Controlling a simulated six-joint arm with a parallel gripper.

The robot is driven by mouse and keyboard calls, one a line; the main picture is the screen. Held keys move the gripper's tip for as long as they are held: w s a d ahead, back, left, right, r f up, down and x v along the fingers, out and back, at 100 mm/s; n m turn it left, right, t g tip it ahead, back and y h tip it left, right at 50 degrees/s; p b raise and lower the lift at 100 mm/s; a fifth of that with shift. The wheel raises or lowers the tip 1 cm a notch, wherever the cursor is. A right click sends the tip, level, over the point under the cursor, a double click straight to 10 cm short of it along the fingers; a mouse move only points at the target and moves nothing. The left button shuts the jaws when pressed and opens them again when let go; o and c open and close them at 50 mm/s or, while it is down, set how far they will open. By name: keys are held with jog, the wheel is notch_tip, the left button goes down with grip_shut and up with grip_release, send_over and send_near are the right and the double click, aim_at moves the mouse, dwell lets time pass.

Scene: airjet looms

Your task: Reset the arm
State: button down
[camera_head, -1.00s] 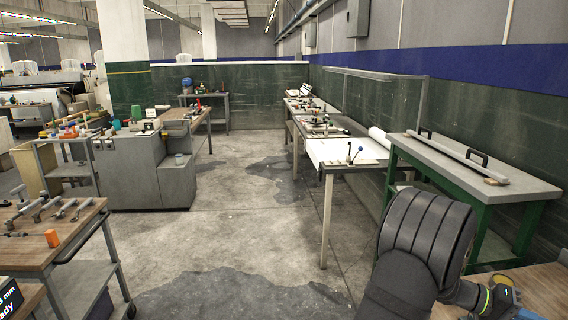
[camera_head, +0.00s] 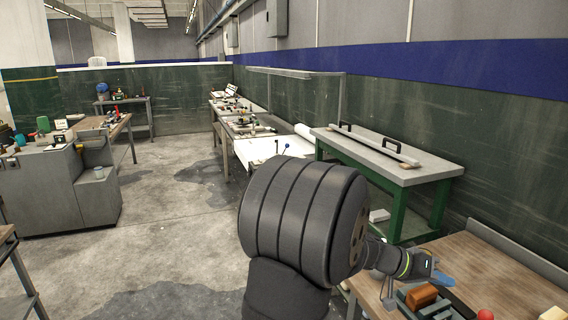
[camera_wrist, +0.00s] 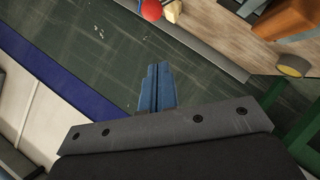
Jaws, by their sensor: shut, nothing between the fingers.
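My gripper (camera_head: 446,280) is at the right in the head view, low by the near wooden bench (camera_head: 512,282). Its blue fingers lie together with nothing between them in the wrist view (camera_wrist: 156,88). My dark, ribbed arm link fills the lower middle of the head view and hides part of the floor and bench. I cannot tell the exact height of the fingers above the bench.
A brown block (camera_head: 421,296) and a red ball (camera_head: 485,314) are on the bench near my gripper. A green-legged table (camera_head: 385,158) with a long bar stands behind. A grey cabinet (camera_head: 50,195) is at left. Open floor (camera_head: 170,235) lies between.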

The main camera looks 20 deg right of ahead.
jog(key=x, duration=0.7)
jog(key=w+f+n+g+h, duration=0.1)
jog(key=w+f+n, duration=0.1)
jog(key=w+n, duration=0.1)
jog(key=w+f+n+g+h, duration=0.2)
jog(key=w+n, duration=0.1)
jog(key=w, duration=0.1)
jog(key=w+f+n+g+h, duration=0.1)
jog(key=w+f+n+g, duration=0.1)
jog(key=w+n, duration=0.1)
jog(key=shift+w+a+f+n+h, duration=0.1)
jog(key=shift+w+f+n+h, duration=0.15)
jog(key=shift+w+n+h, duration=0.15)
jog(key=w, duration=0.1)
jog(key=w+a+f, duration=0.1)
jog(key=w, duration=0.2)
jog(key=shift+w+a+f, duration=0.2)
jog(key=shift+w+a, duration=0.05)
jog(key=shift+a, duration=0.1)
jog(key=shift+v, duration=3.1)
